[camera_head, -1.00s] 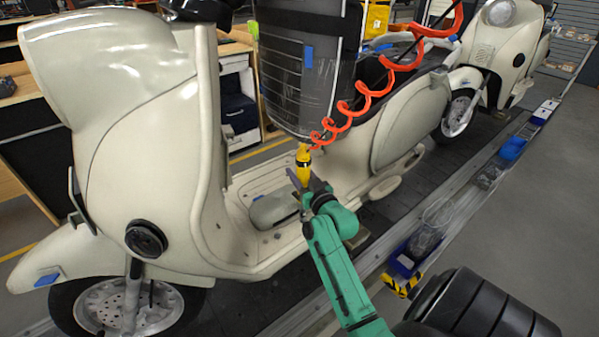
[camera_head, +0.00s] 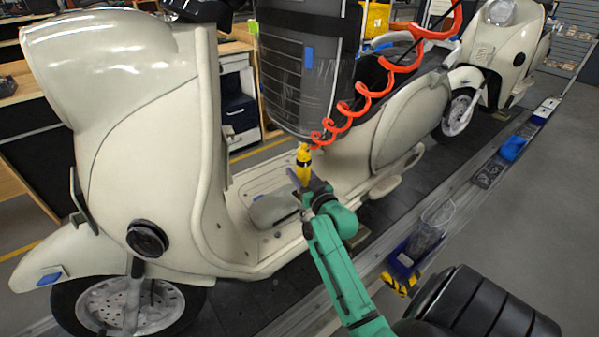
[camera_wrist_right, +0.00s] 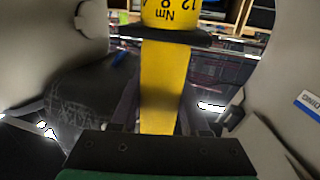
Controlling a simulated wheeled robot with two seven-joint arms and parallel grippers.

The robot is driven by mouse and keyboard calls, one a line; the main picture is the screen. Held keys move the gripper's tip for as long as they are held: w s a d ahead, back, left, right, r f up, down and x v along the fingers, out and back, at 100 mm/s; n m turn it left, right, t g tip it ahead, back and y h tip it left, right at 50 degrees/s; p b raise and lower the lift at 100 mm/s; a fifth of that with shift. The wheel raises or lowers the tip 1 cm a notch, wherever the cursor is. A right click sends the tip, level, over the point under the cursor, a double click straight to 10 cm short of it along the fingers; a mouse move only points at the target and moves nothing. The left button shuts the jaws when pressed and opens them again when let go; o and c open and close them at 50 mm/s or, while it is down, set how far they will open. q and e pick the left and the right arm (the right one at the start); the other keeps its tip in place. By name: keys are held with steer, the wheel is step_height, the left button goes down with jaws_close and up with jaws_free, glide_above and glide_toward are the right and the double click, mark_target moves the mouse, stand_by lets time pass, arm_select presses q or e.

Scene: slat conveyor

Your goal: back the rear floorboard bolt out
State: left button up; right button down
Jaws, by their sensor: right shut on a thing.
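In the head view my right gripper (camera_head: 304,188), on the green arm, is over the scooter's floorboard (camera_head: 262,182). It is shut on a yellow and black power driver (camera_head: 304,160), which stands roughly upright and hangs on a coiled orange hose (camera_head: 345,108). In the right wrist view the yellow driver body (camera_wrist_right: 161,85) stands between the two dark fingers, with "Nm" and numbers on its upper part. The driver's tip and the rear floorboard bolt are hidden by the gripper and arm. My left gripper is not in view.
The cream scooter's front shield (camera_head: 150,140) is at the left. A clear cup (camera_head: 436,222) stands in a blue bin beside the conveyor. A second scooter (camera_head: 500,45) is farther back. The grey floor at right is clear.

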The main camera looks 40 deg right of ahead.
steer(key=shift+f+b, duration=0.55)
steer(key=shift+f, duration=0.35)
stand_by(1.3)
